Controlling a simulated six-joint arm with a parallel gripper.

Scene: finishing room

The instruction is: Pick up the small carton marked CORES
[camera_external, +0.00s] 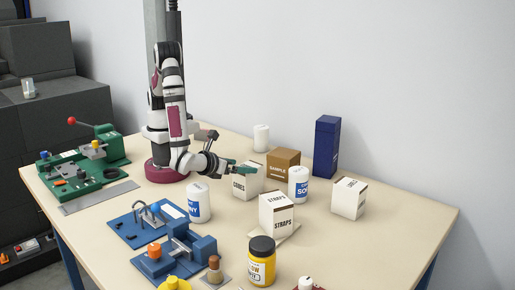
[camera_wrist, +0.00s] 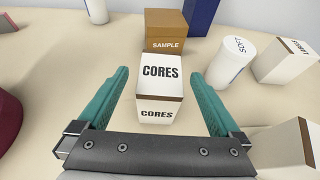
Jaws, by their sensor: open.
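The small white carton marked CORES (camera_wrist: 160,90) stands upright on the table, with dark lettering and a brown band near its top edge. In the wrist view it lies ahead of my gripper (camera_wrist: 164,80), between the lines of the two teal fingers. The fingers are apart with nothing held. In the external view the CORES carton (camera_external: 246,182) stands just right of my arm's base, and my gripper (camera_external: 246,168) is close to its top. Part of the carton's top is hidden by the fingers there. I cannot tell whether a finger touches it.
A brown SAMPLE box (camera_wrist: 166,38) stands close behind the carton. A white canister (camera_wrist: 231,62) is to its right. A STRAPS carton (camera_external: 277,215) stands in front, a white canister (camera_external: 198,203) to the left, and a tall blue box (camera_external: 326,146) behind right.

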